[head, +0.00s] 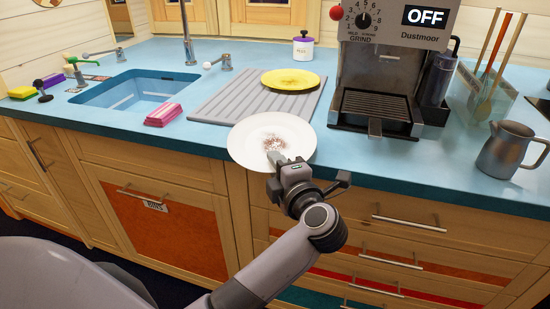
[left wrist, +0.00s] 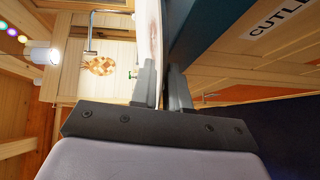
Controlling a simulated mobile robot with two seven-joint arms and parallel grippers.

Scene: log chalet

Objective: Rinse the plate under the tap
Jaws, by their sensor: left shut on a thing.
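A white plate (head: 271,132) with a brown stain in its middle is at the counter's front edge and overhangs it. My left gripper (head: 280,160) is shut on its near rim. In the left wrist view the plate (left wrist: 157,35) shows edge-on between the fingers (left wrist: 162,88), close beside the counter edge; I cannot tell whether it touches the counter. The blue sink (head: 135,95) is to the left, its visible basin empty. The tap (head: 187,35) rises behind the sink; its upper end is cut off. My right gripper is not in view.
A yellow plate (head: 290,79) lies on the grey ribbed mat (head: 235,100). A pink sponge stack (head: 163,115) sits between sink and white plate. A coffee grinder (head: 385,60) stands right, a metal jug (head: 504,150) farther right. Brushes and sponges lie left of the sink.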

